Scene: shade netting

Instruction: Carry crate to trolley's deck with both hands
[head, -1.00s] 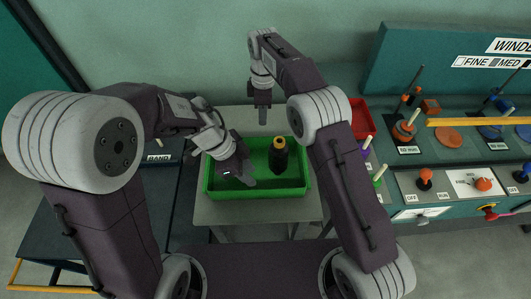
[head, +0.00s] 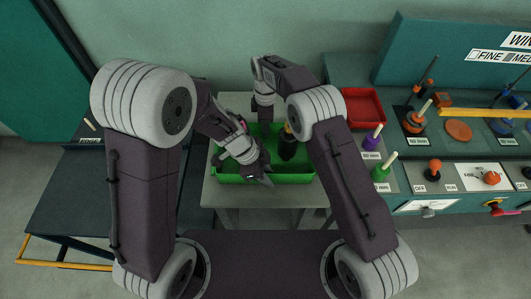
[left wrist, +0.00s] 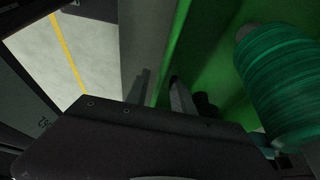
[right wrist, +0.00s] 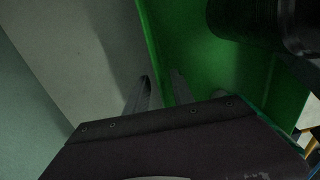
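The green crate (head: 295,178) sits on a grey stand. A dark bottle (head: 287,148) with a yellow top stands in it. The left wrist view shows a green ribbed roll (left wrist: 285,85) inside the crate; my left arm hides it in the head view. My left gripper (head: 266,180) is at the crate's front wall, its fingers either side of the wall (left wrist: 166,50) with a gap. My right gripper (head: 263,118) points down at the back wall (right wrist: 155,45), fingers either side, also apart. The dark trolley deck (head: 85,205) is at the left, lower than the crate.
The grey stand top (head: 225,193) shows around the crate. A yellow rail (head: 65,265) runs along the trolley's front. At right, a teal bench carries a red tray (head: 362,108), purple and green handled pieces (head: 381,172) and several knobs. A wall stands behind.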

